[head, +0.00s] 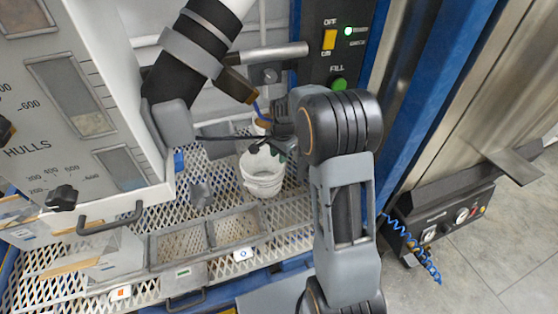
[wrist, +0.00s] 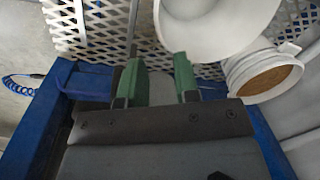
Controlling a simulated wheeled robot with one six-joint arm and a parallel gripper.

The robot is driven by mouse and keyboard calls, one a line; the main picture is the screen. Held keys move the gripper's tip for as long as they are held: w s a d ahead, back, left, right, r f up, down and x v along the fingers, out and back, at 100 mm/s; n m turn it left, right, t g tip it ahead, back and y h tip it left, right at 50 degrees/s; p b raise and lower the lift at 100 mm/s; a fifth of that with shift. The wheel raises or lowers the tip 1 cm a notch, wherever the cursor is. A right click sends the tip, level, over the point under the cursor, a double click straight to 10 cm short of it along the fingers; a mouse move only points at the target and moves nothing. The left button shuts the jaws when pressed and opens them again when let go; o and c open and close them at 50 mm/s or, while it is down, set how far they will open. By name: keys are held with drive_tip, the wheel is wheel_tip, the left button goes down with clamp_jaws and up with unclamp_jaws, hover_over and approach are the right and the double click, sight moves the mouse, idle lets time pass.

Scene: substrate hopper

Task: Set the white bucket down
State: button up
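The white bucket (head: 262,184) appears upright over the mesh deck in the head view; whether its base touches the mesh is hard to tell. In the wrist view the bucket (wrist: 222,38) fills the top right, cut off by the frame edge. My gripper (head: 278,150) is at the bucket's upper rim in the head view, partly hidden by my arm. In the wrist view my gripper's green fingers (wrist: 158,72) stand apart with nothing visible clamped between them. The right finger's tip overlaps the bucket's edge; contact cannot be told.
The mesh deck (head: 225,172) has rectangular trays (head: 208,237) in front. The HULLS hopper (head: 90,110) stands left, the FILL control panel (head: 335,45) behind, and a blue post (head: 430,90) right.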

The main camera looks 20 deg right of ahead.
drive_tip(key=s+a+r+n, duration=0.1)
drive_tip(key=s+r+n, duration=0.2)
drive_tip(key=s, duration=0.4)
drive_tip(key=s+a+r+n+t, duration=0.1)
drive_tip(key=s+a+r+n, duration=0.1)
drive_tip(key=s+n, duration=0.3)
drive_tip(key=s+a+r+n+t, duration=0.1)
drive_tip(key=s+r+n, duration=0.3)
drive_tip(key=s, duration=0.6)
drive_tip(key=shift+a+r+n+h, duration=0.25)
drive_tip(key=shift+r+n+h, duration=0.05)
drive_tip(key=shift+r, duration=0.2)
drive_tip(key=w+a+r+n+t+y+p, duration=0.1)
drive_tip(key=w+a+r+p, duration=0.1)
drive_tip(key=r+p, duration=0.4)
drive_tip(key=w+a+r+n+t+p, duration=0.1)
drive_tip(key=a+r+p, duration=0.2)
drive_tip(key=r+p, duration=0.35)
drive_tip(key=s+d+r+m+g+p, duration=0.1)
drive_tip(key=s+d+r+m+p, duration=0.1)
drive_tip(key=s+d+r+p, duration=0.1)
wheel_tip(320, 180, up, 4)
drive_tip(key=shift+s+d+f+h+p, duration=0.35)
drive_tip(key=shift+d+p, duration=0.35)
drive_tip(key=shift+p, duration=0.5)
